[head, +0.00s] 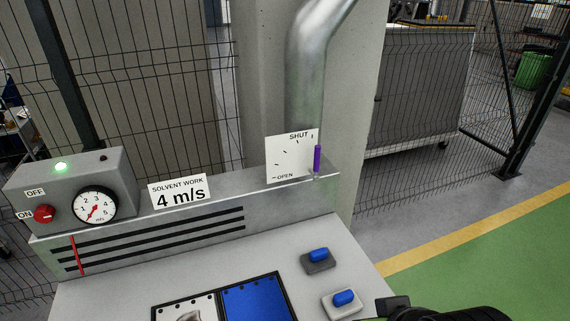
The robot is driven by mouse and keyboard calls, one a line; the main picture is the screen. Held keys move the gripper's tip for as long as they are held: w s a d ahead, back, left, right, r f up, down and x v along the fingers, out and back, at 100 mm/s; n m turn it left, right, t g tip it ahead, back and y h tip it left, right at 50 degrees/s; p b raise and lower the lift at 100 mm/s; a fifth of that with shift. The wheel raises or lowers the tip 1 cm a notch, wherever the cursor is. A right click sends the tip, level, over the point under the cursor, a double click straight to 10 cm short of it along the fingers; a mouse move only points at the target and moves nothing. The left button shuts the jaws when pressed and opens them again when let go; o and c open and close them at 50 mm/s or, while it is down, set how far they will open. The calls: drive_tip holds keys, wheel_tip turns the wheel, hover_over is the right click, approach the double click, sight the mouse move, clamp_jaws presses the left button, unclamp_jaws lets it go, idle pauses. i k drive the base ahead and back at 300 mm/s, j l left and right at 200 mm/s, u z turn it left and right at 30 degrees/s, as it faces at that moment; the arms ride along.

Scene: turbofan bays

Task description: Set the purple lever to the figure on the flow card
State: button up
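The purple lever (317,159) stands upright at the right edge of a white scale plate (291,160), close to its SHUT end; OPEN is at the plate's lower left. The flow card (180,191) reads "SOLVENT WORK 4 m/s". A round m/s dial (96,206) has figures from about 1 to 5, and its red needle points to the lower left, near the low end. A black part of my arm or gripper (440,309) shows at the bottom right edge, well apart from the lever. Its fingers cannot be made out.
A grey box carries a red ON/OFF knob (44,214), a lit green lamp (61,167) and a dark lamp (103,158). Two blue-topped blocks (318,256) (343,298) and a blue tray (256,302) are on the bench. A metal duct (305,90) rises behind the lever.

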sight(315, 172)
drive_tip(key=u, duration=1.1)
drive_tip(key=k+l+u, duration=0.25)
drive_tip(key=l+u, duration=0.3)
drive_tip(key=l, duration=0.15)
drive_tip(key=k, duration=0.05)
